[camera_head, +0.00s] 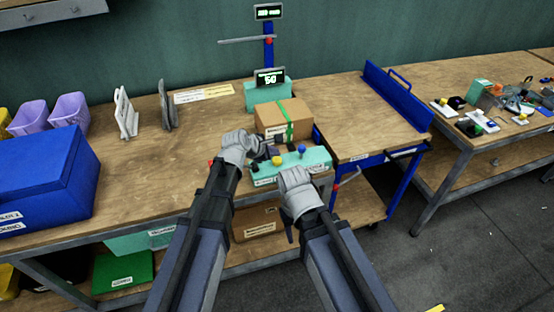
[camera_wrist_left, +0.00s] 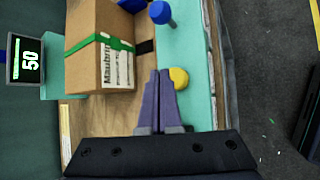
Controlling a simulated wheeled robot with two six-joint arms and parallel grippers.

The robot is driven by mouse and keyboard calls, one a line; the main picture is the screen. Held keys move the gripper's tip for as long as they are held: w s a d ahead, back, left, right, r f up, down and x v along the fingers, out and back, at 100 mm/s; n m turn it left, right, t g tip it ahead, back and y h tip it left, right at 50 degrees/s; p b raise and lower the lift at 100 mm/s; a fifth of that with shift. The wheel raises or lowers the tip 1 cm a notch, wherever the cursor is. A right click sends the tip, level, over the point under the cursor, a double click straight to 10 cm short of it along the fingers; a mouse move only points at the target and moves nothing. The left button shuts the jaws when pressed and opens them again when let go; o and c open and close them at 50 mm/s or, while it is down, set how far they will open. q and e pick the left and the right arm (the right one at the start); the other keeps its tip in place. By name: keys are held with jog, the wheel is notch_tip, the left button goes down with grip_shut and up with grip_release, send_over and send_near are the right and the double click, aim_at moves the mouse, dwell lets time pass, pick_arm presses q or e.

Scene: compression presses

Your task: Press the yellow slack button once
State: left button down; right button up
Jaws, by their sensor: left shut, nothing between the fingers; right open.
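The yellow button (camera_head: 277,160) is a round knob on the teal control panel (camera_head: 318,157), next to a blue knob (camera_head: 302,149). It also shows in the left wrist view (camera_wrist_left: 179,78), right beside my fingertips. My left gripper (camera_head: 270,150) is shut and empty, close by the yellow button; in the left wrist view its two purple fingers (camera_wrist_left: 159,75) lie together just left of the button. I cannot tell whether they touch it. My right gripper (camera_head: 289,233) is low in front of the panel, open, its fingers small and dark.
A cardboard box (camera_head: 275,118) with a green strap sits behind the panel. A display (camera_head: 270,78) behind it reads 50. A blue bin (camera_head: 45,180) stands at the left of the bench. A blue-framed cart (camera_head: 375,115) stands at the right.

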aim_at(274, 161)
pick_arm(q)
jog(key=shift+f, duration=0.1)
dwell(0.7)
jog(key=shift+f+b, duration=0.3)
jog(key=shift+b, duration=0.1)
jog(key=shift+f+b, duration=0.8)
jog(key=shift+b, duration=0.05)
dwell(0.9)
jog(key=shift+r, duration=0.1)
jog(key=shift+r+p, duration=1.15)
jog(key=shift+p, duration=0.1)
notch_tip(274, 161, up, 5)
jog(key=p, duration=0.5)
